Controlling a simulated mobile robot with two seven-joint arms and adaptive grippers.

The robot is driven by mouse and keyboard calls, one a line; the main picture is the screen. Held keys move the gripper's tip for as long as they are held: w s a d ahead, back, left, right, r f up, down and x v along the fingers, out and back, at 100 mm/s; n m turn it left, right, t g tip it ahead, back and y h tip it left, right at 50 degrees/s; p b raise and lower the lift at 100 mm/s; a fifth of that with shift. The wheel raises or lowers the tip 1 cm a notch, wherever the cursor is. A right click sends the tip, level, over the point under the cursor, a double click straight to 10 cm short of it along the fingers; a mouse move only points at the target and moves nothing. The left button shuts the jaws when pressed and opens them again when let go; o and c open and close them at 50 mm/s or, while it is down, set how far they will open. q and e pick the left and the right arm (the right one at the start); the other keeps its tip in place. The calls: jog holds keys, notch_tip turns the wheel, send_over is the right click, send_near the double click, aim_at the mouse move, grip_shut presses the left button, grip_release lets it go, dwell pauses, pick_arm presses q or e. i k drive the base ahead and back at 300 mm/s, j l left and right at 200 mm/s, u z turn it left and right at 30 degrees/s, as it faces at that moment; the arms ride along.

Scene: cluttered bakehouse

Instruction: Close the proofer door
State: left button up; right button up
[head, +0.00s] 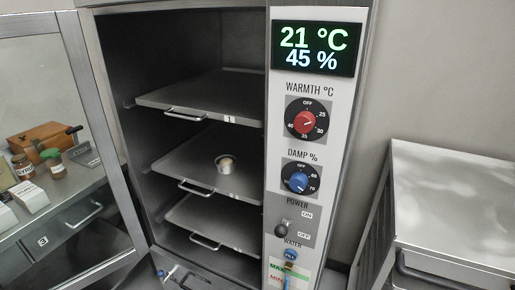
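The proofer (318,150) stands open in the middle of the head view, its inside in full sight. Its glass door (98,120) with a grey metal frame stands swung out at the left, away from the opening. Only part of the door is in view. Three grey shelves with wire handles are inside: top (205,93), middle (205,155) and bottom (220,222). A small round tin (225,166) with something pale in it sits on the middle shelf. Neither of my grippers is in view.
The proofer's panel shows 21 °C and 45 %, with a red knob (305,122) and a blue knob (297,181). A metal-topped cabinet (455,205) stands at the right. Through the door glass show a wooden box (48,140), jars and a drawer marked 3 (75,222).

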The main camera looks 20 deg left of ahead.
aim_at(67, 24)
jog(key=k+l+u, duration=0.35)
jog(key=k+u, duration=0.35)
jog(key=i+j+u, duration=0.3)
jog(key=i+j, duration=0.2)
jog(key=i+j+u, duration=0.3)
jog(key=i, duration=0.25)
